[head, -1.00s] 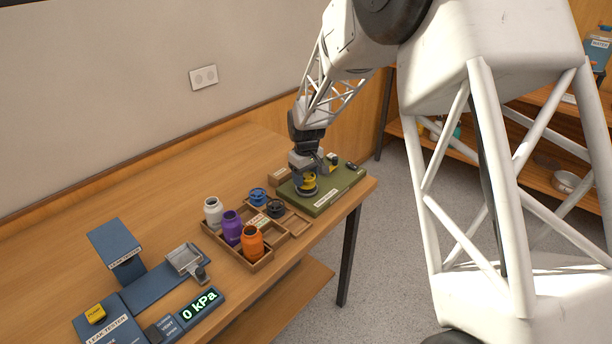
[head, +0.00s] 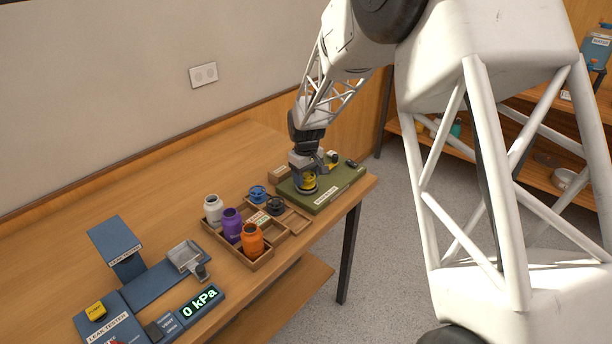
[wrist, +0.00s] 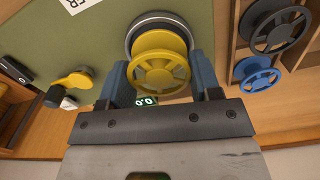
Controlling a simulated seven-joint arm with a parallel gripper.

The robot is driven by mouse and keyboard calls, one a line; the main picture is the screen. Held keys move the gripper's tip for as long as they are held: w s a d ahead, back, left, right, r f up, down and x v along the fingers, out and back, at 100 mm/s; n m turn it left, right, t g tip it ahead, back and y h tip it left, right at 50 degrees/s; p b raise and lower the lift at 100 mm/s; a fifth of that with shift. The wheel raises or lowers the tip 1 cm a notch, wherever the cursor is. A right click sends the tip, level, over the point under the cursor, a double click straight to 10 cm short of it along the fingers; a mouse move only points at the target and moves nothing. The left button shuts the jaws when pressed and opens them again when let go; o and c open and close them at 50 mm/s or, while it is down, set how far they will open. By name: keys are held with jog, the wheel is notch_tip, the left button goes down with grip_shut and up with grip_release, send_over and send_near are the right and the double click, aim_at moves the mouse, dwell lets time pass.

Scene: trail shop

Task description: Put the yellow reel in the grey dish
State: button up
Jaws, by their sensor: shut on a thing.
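The yellow reel (wrist: 158,72) is held between the two fingers of my gripper (wrist: 163,85), which is shut on it. In the head view the reel (head: 309,182) shows low over the green board (head: 340,190), partly covered by my gripper (head: 307,178). The grey dish (wrist: 158,17) shows as a dark round rim just behind the reel in the wrist view. The reel's far flange overlaps the dish opening there and hides most of it. I cannot tell whether the reel touches the dish.
A wooden tray (head: 262,264) left of the board holds white (head: 213,211), purple (head: 232,228) and orange (head: 252,243) bottles, plus blue (head: 257,194) and dark (head: 275,207) reels. A yellow part with a black knob (wrist: 72,84) is beside my gripper. A leak tester (head: 130,300) stands front left.

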jog(key=shift+f, duration=0.45)
dwell(0.7)
jog(key=o, duration=1.2)
jog(key=shift+r, duration=0.1)
jog(key=shift+r, duration=3.95)
